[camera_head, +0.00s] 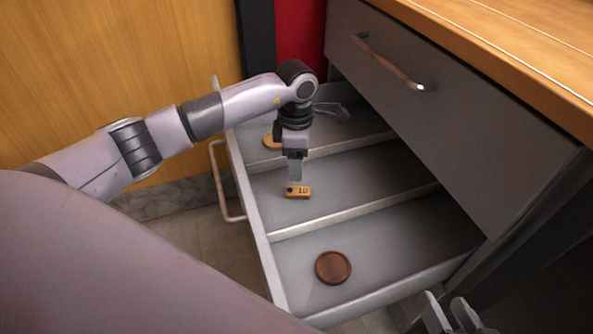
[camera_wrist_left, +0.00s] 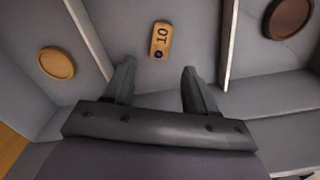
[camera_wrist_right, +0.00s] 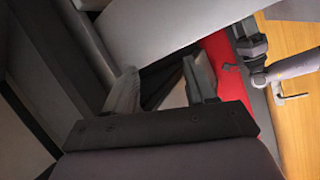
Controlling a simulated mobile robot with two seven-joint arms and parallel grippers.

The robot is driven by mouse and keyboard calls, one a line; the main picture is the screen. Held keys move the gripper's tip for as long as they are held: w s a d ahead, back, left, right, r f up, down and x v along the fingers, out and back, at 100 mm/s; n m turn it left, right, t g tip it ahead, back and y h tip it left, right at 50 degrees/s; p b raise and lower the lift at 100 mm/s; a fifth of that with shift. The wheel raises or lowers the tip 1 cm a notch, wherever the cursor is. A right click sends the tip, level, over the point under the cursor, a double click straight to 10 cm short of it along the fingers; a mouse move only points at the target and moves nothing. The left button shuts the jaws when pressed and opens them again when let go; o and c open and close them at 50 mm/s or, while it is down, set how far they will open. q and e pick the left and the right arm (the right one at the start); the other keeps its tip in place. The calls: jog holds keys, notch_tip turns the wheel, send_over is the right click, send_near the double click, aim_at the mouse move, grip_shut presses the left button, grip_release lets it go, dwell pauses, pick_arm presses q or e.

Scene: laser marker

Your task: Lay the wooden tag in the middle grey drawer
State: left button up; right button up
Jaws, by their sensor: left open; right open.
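The wooden tag (camera_head: 298,192), light brown and marked 10 with a dark dot at one end, lies flat in the middle compartment of the open grey drawer (camera_head: 262,240). It also shows in the left wrist view (camera_wrist_left: 161,42), between two dividers and just beyond my fingertips. My left gripper (camera_head: 295,174) is open and empty, just above the tag and apart from it. Its two fingers are spread in the left wrist view (camera_wrist_left: 157,82). My right gripper (camera_head: 455,316) is open and empty, near the drawer's front right; it also shows in the right wrist view (camera_wrist_right: 160,82).
A dark brown disc (camera_head: 333,267) lies in the near compartment. A light wooden disc (camera_head: 271,142) and an unclear grey object (camera_head: 332,110) are in the far compartment. Above, a shut grey drawer (camera_head: 440,110) with a bar handle (camera_head: 388,62) overhangs the right side.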

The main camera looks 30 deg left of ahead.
pick_arm(q)
jog(key=shift+r+p, duration=0.3)
jog(key=shift+r, duration=1.55)
